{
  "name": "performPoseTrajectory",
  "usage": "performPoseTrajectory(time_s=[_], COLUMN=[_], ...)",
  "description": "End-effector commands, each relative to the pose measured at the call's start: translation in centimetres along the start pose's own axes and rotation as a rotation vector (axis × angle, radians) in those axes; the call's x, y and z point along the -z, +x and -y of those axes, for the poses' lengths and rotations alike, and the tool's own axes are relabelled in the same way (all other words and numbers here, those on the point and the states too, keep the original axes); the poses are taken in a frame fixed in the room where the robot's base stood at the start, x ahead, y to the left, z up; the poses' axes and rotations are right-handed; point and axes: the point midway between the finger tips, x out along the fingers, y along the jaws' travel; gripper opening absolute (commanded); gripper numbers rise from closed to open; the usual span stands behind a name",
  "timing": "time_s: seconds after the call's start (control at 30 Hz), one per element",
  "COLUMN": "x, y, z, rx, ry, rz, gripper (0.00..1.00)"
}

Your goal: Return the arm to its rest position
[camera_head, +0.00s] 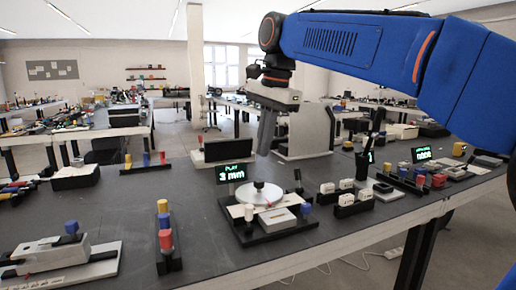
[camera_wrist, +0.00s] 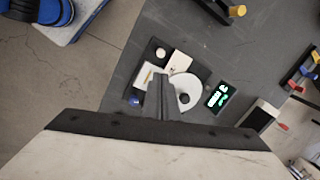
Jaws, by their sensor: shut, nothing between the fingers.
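My blue arm (camera_head: 335,42) reaches in from the upper right in the head view. My gripper (camera_head: 266,132) hangs from its end, pointing down above the dark workbench (camera_head: 330,232). In the wrist view my gripper (camera_wrist: 161,97) has its fingers together with nothing between them. In the head view it is behind and above a device with a round silver plate (camera_head: 260,193) and a black knob. The plate also shows in the wrist view (camera_wrist: 190,82), partly hidden by the fingers. A small display (camera_head: 231,173) reading "3 mm" stands beside the plate.
A rack of colored cylinders (camera_head: 165,232) and a grey block fixture (camera_head: 62,258) stand on the left. White switch-like blocks (camera_head: 345,198) and a second green display (camera_head: 422,154) are on the right. Open air surrounds my gripper above the bench.

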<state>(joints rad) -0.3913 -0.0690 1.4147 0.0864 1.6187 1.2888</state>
Motion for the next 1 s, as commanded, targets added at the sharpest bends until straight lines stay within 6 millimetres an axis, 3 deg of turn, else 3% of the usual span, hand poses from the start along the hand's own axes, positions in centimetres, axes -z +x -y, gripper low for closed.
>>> performPoseTrajectory(time_s=[0.17,0.47,0.77,1.0], x=[1.1,3.2,3.8,3.1], y=[0.9,5.4,11.9,18.3], z=[-3.3,-13.3,-23.7,-31.7], rx=[0.017,0.051,0.053,0.03], ry=[-0.065,-0.295,-0.534,-0.727], rz=[-0.02,-0.097,-0.188,-0.263], gripper=[0.0,0.0,0.0,0.0])
